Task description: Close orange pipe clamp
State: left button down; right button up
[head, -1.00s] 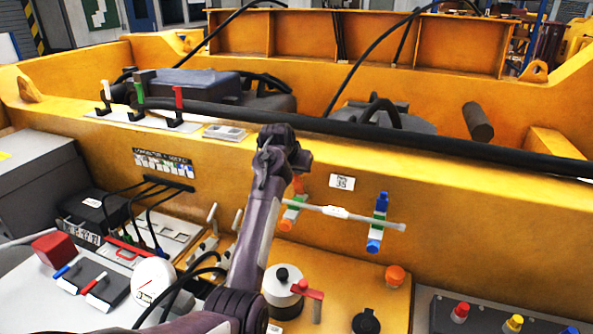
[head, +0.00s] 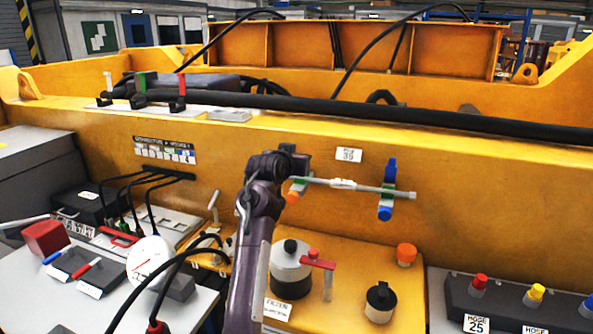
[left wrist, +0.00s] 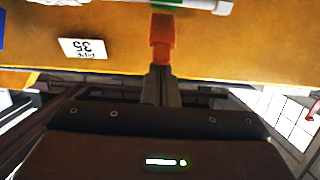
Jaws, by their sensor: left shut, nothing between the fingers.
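The orange pipe clamp (head: 293,192), with a green part, sits at the left end of the pale pipe (head: 345,184) on the yellow wall. In the head view my left gripper (head: 298,168) is at the clamp and partly hides it. In the left wrist view the clamp's orange lever (left wrist: 161,38) points toward my left gripper (left wrist: 161,72). The fingers are shut and empty, with their tips at the lever's end; I cannot tell whether they touch. The blue clamp (head: 388,188) stands at the pipe's right end. My right gripper is not in view.
Below are a white-and-black canister (head: 290,268), a red-handled valve (head: 318,264) and an orange knob (head: 406,254). A thick black hose (head: 400,120) runs along the top of the wall.

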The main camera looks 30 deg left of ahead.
aim_at(293, 191)
pick_arm(q)
jog(key=shift+s+d+f+t+y+b, duration=0.1)
jog(key=shift+s+f+t+b, duration=0.3)
jog(key=shift+f+t+b, duration=0.65)
jog(key=shift+s+d+f+t+y+b, duration=0.15)
jog(key=shift+s+f+b, duration=0.4)
jog(key=shift+b, duration=0.95)
jog(key=shift+s+d+f+t+y+b, duration=0.1)
jog(key=shift+s+f+t+b, duration=0.15)
jog(key=shift+f+t+b, duration=0.7)
jog(key=shift+f+g+b, duration=0.2)
jog(key=shift+g+b, duration=0.05)
jog(key=shift+b, duration=0.15)
